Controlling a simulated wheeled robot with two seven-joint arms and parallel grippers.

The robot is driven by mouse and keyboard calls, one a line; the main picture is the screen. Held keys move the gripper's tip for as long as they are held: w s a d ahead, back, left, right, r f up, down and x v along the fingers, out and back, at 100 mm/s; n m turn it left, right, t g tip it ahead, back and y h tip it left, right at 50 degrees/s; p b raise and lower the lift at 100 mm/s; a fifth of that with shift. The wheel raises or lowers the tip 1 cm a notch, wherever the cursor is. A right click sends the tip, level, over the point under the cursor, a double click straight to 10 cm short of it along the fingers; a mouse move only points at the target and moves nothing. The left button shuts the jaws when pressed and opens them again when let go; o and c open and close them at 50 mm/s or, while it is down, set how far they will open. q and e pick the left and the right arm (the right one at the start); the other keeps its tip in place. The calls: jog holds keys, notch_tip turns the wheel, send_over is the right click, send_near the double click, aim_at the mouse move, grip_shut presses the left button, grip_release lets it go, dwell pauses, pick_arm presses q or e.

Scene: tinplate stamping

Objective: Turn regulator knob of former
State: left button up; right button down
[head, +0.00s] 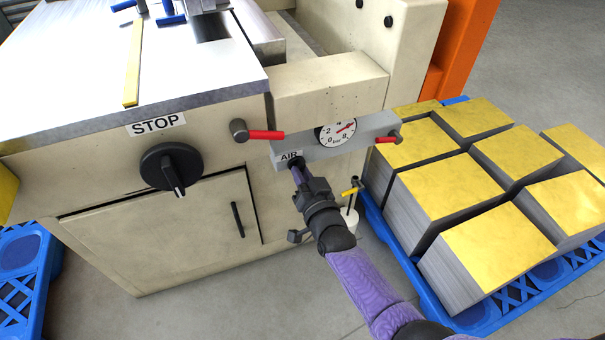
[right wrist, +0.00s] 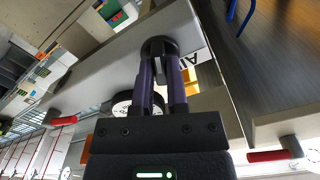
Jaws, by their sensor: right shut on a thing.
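The former (head: 205,225) is a cream machine with a grey air panel (head: 325,146) on its front. The panel carries an AIR label (head: 289,156) and a round white gauge (head: 337,132) with a red needle pointing to the upper right. The small dark regulator knob (right wrist: 158,47) sits on the panel by the label. My right gripper (head: 299,172) reaches it from below right. In the right wrist view its purple fingers (right wrist: 164,72) are shut on the knob. The fingers hide most of the knob in the head view. My left gripper is not in view.
Red-handled levers flank the gauge, left (head: 264,135) and right (head: 388,140). A large black STOP switch (head: 171,169) is on the machine front. Yellow-topped sheet stacks (head: 447,181) stand on a blue pallet (head: 480,318) at right. Floor below the panel is mostly clear.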

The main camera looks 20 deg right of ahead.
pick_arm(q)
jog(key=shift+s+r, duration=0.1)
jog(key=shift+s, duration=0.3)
pick_arm(e)
jog(key=shift+f+m, duration=0.1)
jog(key=shift+m, duration=0.4)
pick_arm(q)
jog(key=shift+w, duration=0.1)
pick_arm(e)
jog(key=c, duration=0.9)
grip_release()
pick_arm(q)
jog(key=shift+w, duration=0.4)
pick_arm(e)
jog(key=shift+o, duration=1.3)
pick_arm(q)
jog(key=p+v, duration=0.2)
jog(key=p, duration=0.1)
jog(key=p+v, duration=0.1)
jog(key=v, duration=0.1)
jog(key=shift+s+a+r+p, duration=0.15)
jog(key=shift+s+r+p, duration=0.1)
jog(key=shift+p, duration=0.1)
pick_arm(e)
jog(key=s, duration=1)
jog(key=shift+d, duration=0.15)
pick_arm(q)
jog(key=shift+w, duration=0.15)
